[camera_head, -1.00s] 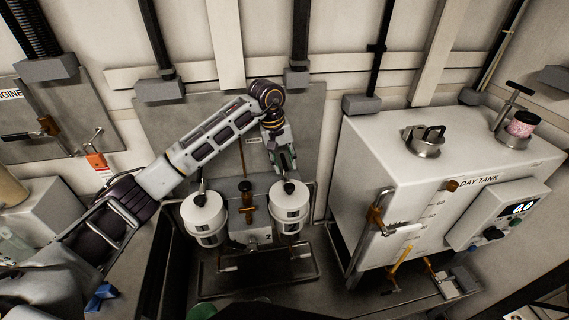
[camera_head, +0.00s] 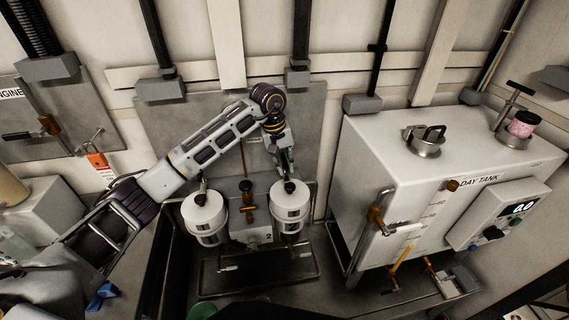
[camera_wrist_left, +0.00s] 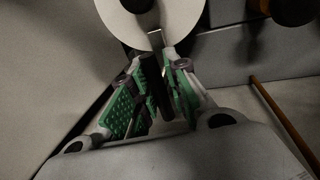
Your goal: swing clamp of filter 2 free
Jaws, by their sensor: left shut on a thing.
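Filter 2 (camera_head: 291,212) is the white canister on the right of the filter pair, beside the mark "2"; its pale top also shows in the wrist view (camera_wrist_left: 186,14). Its clamp (camera_head: 290,187) is a small dark lever on top, partly hidden by the gripper. In the wrist view a thin metal bar of the clamp (camera_wrist_left: 156,39) runs over the canister's rim to the fingers. My left gripper (camera_head: 287,171) comes down from behind and above filter 2. Its green-padded fingers (camera_wrist_left: 164,75) are closed on the clamp's dark handle. My right gripper is not in view.
The other filter (camera_head: 204,217) stands to the left, with an orange-handled valve (camera_head: 247,200) between the two. A metal rail (camera_head: 260,293) runs in front. The white day tank (camera_head: 370,170) stands close on the right. A wall panel (camera_head: 165,135) is behind.

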